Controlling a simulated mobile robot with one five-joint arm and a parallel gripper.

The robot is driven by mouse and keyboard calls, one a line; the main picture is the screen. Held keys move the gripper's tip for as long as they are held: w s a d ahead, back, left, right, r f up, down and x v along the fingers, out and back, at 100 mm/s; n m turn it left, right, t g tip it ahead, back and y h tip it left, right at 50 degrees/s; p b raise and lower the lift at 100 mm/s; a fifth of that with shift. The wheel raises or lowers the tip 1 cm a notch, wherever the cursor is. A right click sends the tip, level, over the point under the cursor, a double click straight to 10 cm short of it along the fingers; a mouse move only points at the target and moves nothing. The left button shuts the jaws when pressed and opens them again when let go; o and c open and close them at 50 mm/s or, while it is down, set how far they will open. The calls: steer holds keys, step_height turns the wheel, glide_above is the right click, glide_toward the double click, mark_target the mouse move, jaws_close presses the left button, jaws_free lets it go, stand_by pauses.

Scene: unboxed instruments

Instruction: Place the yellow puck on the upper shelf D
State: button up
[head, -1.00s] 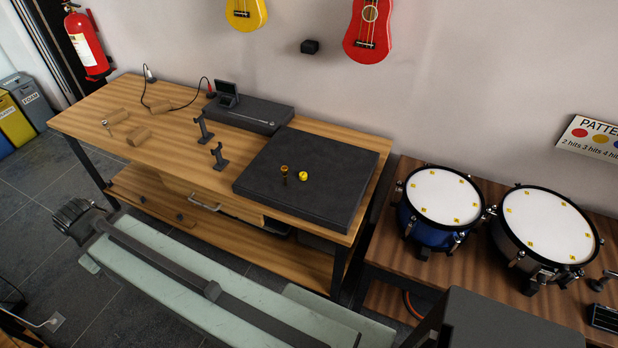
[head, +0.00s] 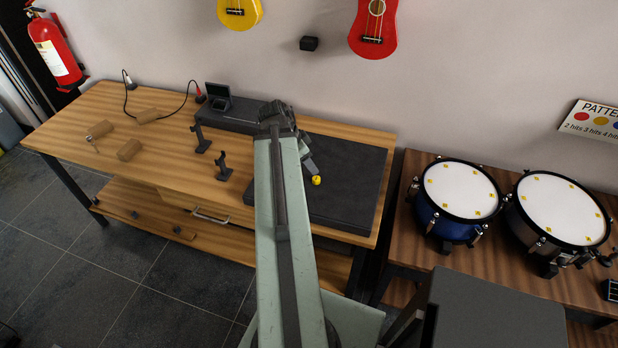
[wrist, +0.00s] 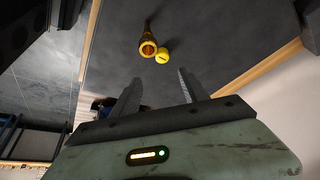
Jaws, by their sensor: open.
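The yellow puck (head: 316,180) is small and round and lies on the dark grey mat (head: 350,185) on the wooden bench. It also shows in the wrist view (wrist: 162,57), beside a brass-coloured mouthpiece-like piece (wrist: 147,46); I cannot tell if they touch. My gripper (wrist: 160,76) is open and empty, its two fingers apart, with the puck beyond the fingertips. In the head view my arm reaches over the mat, with the gripper just left of the puck and the brass piece hidden. I see no shelf marked D.
A grey case with a small screen (head: 217,97) is behind. Drums (head: 458,190) stand on the right table. Below the bench top is a lower wooden shelf (head: 147,215).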

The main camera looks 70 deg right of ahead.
mark_target(316, 178)
step_height(316, 178, down, 2)
steer(key=shift+f, duration=0.1)
steer(key=shift+b+x, duration=1)
steer(key=shift+b, duration=0.25)
steer(key=shift+d+f, duration=0.15)
steer(key=shift+f, duration=0.05)
steer(key=b+x, duration=0.5)
steer(key=shift+w+f, duration=0.1)
steer(key=shift+w, duration=0.3)
steer(key=shift+s+d+f, duration=0.1)
steer(key=shift+s+f, duration=0.05)
steer(key=shift+r, duration=0.2)
jaws_close()
